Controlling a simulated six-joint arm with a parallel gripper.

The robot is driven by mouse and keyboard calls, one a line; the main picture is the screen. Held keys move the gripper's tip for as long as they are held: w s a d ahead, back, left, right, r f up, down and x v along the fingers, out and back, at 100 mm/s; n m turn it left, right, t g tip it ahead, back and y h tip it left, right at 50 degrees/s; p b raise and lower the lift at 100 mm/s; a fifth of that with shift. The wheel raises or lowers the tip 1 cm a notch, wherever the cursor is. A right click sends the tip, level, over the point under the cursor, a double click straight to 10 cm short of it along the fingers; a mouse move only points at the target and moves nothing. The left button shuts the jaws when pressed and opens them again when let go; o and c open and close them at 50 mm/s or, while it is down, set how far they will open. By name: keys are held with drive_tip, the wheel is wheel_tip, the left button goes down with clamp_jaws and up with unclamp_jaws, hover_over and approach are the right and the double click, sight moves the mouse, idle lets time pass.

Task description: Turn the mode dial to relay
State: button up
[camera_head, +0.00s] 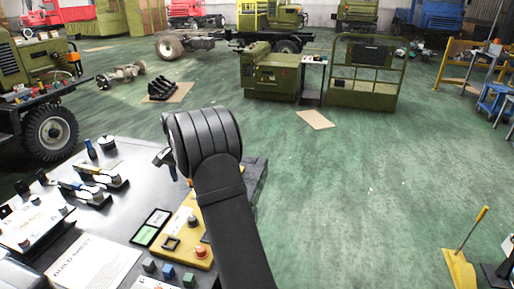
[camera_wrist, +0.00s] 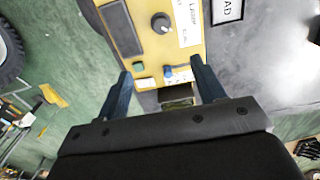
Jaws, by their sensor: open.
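A black round dial (camera_wrist: 160,23) with a pale pointer mark sits on a yellow panel (camera_wrist: 138,17) at the top of the wrist view. I cannot surely tell that it is the mode dial, and the lettering on the white label (camera_wrist: 187,22) beside it is too blurred to read. My gripper (camera_wrist: 161,68) is open and empty, its fingers apart over the panel's lower part. A small blue knob (camera_wrist: 168,71) shows between the fingers. The dial lies beyond the fingertips. In the head view my gripper (camera_head: 165,158) is mostly hidden behind my wrist, above the dark console (camera_head: 135,165).
A yellow control box (camera_head: 184,227) with a red button (camera_head: 201,252) lies beside my arm. Green floor (camera_head: 350,180) to the right is mostly clear; vehicles stand behind.

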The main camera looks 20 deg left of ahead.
drive_tip(key=m, duration=0.2)
drive_tip(key=f+m, duration=0.1)
drive_tip(key=m, duration=0.2)
drive_tip(key=shift+a+f, duration=0.1)
drive_tip(key=shift+f, duration=0.05)
drive_tip(key=shift+c, duration=0.5)
drive_tip(key=m, duration=0.1)
approach(192, 221)
drive_tip(key=f, duration=0.3)
drive_tip(key=w+f, duration=0.1)
drive_tip(key=f, duration=0.4)
drive_tip(key=shift+w+a+f, duration=0.25)
drive_tip(key=shift+a+f, duration=0.1)
drive_tip(key=shift+a, duration=0.05)
drive_tip(key=c, duration=1)
drive_tip(key=shift+o, duration=0.2)
